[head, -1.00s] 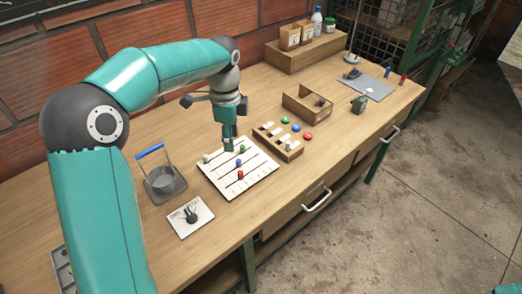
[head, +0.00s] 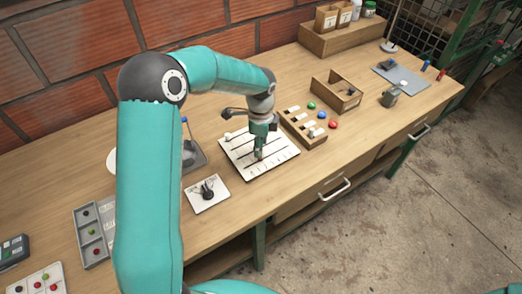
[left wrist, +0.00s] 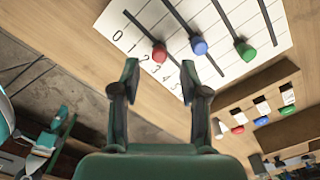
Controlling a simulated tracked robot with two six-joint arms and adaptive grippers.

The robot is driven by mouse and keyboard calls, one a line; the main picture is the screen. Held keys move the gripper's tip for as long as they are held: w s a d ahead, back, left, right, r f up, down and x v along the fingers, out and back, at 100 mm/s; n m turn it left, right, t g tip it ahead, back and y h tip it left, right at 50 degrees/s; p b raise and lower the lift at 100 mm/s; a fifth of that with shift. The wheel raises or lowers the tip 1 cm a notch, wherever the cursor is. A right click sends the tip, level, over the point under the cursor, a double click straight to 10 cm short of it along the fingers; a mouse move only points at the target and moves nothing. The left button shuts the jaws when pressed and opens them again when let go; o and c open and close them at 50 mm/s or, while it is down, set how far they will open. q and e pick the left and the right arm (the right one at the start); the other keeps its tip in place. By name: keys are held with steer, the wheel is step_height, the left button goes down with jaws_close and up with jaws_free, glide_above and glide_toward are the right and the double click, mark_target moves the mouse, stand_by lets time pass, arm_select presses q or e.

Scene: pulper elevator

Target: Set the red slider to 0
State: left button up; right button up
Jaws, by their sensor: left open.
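The white slider board (head: 285,155) lies on the bench and has several dark tracks. In the left wrist view the red slider (left wrist: 160,53) is on its track partway along the printed scale, away from the 0 end at upper left; its exact reading is unclear. The blue slider (left wrist: 198,45) and green slider (left wrist: 245,50) are beside it. My left gripper (head: 259,155) is low over the board and hides the coloured sliders in the head view. In the left wrist view its fingers (left wrist: 158,80) are apart, with nothing between them; the red slider appears just beyond the fingertips.
A grey tray (head: 92,237) lies farther left. The bench's front edge is close by.

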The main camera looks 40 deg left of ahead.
arm_select(q)
steer(key=shift+f, duration=1.85)
jaws_close()
